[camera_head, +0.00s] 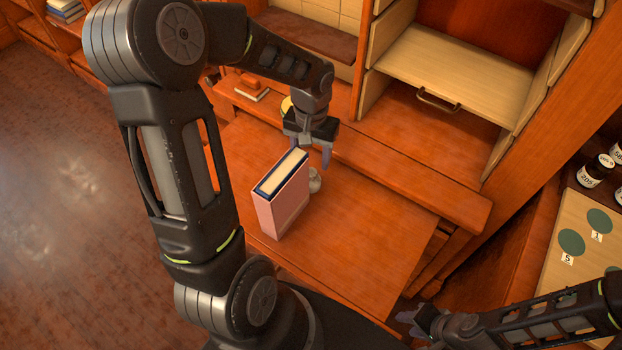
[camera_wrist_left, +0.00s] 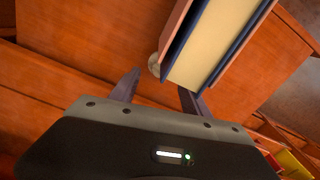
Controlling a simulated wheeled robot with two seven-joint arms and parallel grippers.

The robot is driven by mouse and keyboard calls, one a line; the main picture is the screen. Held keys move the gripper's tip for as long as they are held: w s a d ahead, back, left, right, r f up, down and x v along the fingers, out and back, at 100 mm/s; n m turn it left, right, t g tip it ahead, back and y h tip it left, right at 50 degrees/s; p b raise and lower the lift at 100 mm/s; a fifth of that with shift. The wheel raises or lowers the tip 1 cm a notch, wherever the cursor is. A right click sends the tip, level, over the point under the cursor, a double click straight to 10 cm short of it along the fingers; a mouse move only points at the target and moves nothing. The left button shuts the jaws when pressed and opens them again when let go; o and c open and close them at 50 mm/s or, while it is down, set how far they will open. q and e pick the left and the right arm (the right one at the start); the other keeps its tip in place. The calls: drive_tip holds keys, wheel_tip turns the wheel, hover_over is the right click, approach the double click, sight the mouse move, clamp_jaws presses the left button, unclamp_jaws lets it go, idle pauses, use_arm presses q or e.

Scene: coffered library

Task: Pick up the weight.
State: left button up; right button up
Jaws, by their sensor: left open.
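A small pale grey rounded object (camera_head: 315,181), which looks like the weight, stands on the wooden desk (camera_head: 365,240), partly hidden behind an upright pink-covered book (camera_head: 282,205). In the left wrist view the weight (camera_wrist_left: 154,65) shows at the book's edge (camera_wrist_left: 215,45), just beyond and between my fingertips. My left gripper (camera_head: 309,152) is open and empty, pointing down above the weight and close to the book's far end. In the left wrist view one finger of it (camera_wrist_left: 160,84) overlaps the book's edge. My right gripper (camera_head: 412,320) is at the lower right, away from the weight; its opening is unclear.
A cabinet with an open compartment (camera_head: 455,75) stands beyond. The desk's front right is clear.

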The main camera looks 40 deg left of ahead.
sight(311, 171)
use_arm(q)
drive_tip(key=shift+f+p, duration=0.35)
drive_tip(key=shift+f, duration=2.3)
clamp_jaws()
drive_tip(key=shift+w, duration=0.1)
